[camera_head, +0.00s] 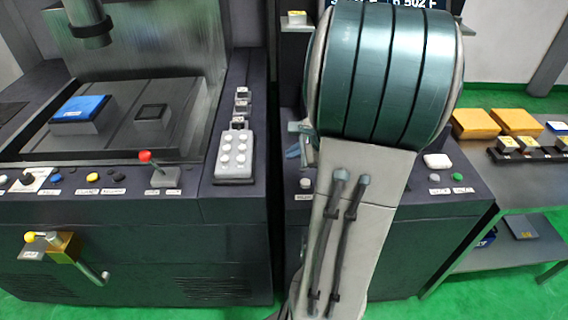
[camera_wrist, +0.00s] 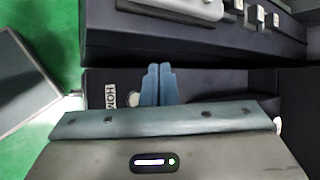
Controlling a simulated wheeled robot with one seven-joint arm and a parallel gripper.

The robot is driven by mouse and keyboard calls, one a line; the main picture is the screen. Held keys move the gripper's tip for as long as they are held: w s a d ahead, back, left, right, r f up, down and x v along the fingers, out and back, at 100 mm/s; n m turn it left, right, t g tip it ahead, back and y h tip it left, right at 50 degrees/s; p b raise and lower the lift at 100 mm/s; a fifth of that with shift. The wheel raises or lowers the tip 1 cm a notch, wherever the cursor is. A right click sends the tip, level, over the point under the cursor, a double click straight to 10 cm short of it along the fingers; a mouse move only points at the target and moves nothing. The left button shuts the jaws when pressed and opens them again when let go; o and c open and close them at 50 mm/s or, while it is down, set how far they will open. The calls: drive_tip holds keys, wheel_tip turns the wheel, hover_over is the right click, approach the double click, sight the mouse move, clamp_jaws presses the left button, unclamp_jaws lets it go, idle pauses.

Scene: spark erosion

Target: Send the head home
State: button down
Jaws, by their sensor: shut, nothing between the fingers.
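A white round button (camera_wrist: 133,99) with a label reading "HOM", its end cut off by my gripper body, shows in the wrist view just left of my fingers. What looks like the same button (camera_head: 306,183) is on the front ledge of the middle cabinet in the head view. My gripper (camera_wrist: 159,68) is shut and empty, its blue fingers side by side. In the head view only a bit of my gripper (camera_head: 293,153) shows left of my arm, above the button. I cannot tell its height over the panel. The machine's dark cylindrical head (camera_head: 91,32) hangs at upper left.
A grey keypad (camera_head: 235,155) and small switches stand on the left machine's right edge. A red-knobbed lever (camera_head: 163,176) is on its front ledge. My arm hides much of the middle cabinet. A bench (camera_head: 520,178) with yellow blocks is at right.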

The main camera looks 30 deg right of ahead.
drive_tip(key=d+m, duration=0.1)
drive_tip(key=d+f+m, duration=0.1)
drive_tip(key=d, duration=0.1)
drive_tip(key=d+m+h, duration=0.1)
drive_tip(key=d, duration=0.1)
drive_tip(key=shift+s+d+f+t, duration=0.15)
drive_tip(key=shift+s+f+t, duration=0.1)
drive_tip(key=shift+t, duration=0.15)
wheel_tip(320, 180, down, 8)
drive_tip(key=b, duration=0.6)
drive_tip(key=shift+r, duration=0.15)
drive_tip(key=shift+f+b, duration=0.55)
drive_tip(key=shift+b, duration=0.15)
drive_tip(key=shift+f, duration=0.1)
idle(0.8)
drive_tip(key=shift+f+b, duration=0.3)
drive_tip(key=shift+b, duration=0.3)
